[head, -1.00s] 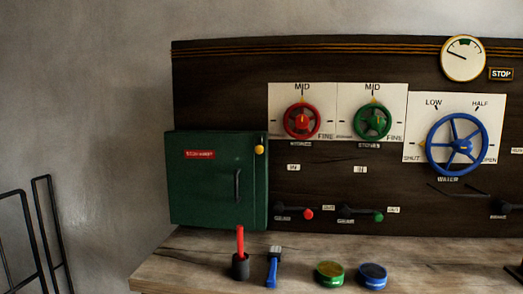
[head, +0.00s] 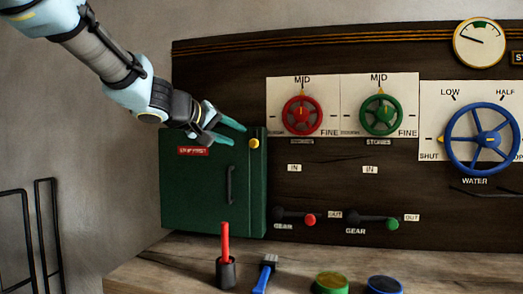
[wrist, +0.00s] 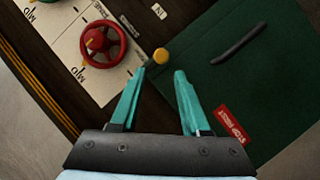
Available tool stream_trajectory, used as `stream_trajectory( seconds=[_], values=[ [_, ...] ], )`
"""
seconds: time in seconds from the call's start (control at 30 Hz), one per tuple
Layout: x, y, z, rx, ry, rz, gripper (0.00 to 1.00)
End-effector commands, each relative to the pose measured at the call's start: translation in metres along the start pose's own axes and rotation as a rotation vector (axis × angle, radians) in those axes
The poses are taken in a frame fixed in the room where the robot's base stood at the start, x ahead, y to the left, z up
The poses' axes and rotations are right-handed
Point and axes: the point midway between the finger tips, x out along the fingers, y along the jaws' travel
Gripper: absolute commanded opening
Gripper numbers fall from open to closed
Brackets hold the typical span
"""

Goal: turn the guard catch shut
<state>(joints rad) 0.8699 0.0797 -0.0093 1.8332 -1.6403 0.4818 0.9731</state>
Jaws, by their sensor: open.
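The guard is a dark green box door (head: 205,190) with a red label and a black handle. The catch is a small yellow knob (head: 254,143) at its upper right edge. My gripper (head: 238,134) is open, with teal fingers, just left of and slightly above the catch in the head view. The gap between the fingers is empty. I cannot tell whether a finger touches the catch.
A red handwheel (head: 302,115), a green handwheel (head: 381,115) and a blue wheel (head: 479,138) are on the panel to the right. The wooden bench (head: 150,265) below holds a red-handled tool in a black cup (head: 226,273), a blue brush (head: 264,272) and two round tins.

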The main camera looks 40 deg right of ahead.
Motion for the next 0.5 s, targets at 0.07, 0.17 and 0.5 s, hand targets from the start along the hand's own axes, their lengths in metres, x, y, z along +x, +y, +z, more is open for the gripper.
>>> stream_trajectory(
  seconds=[0.07,0.17,0.5],
  values=[
    [0.01,0.0,0.0,-0.001,-0.004,-0.002,0.46],
    [0.027,0.0,0.0,-0.002,-0.005,-0.003,0.46],
    [0.085,0.0,0.0,-0.002,-0.004,-0.004,0.46]
  ],
)
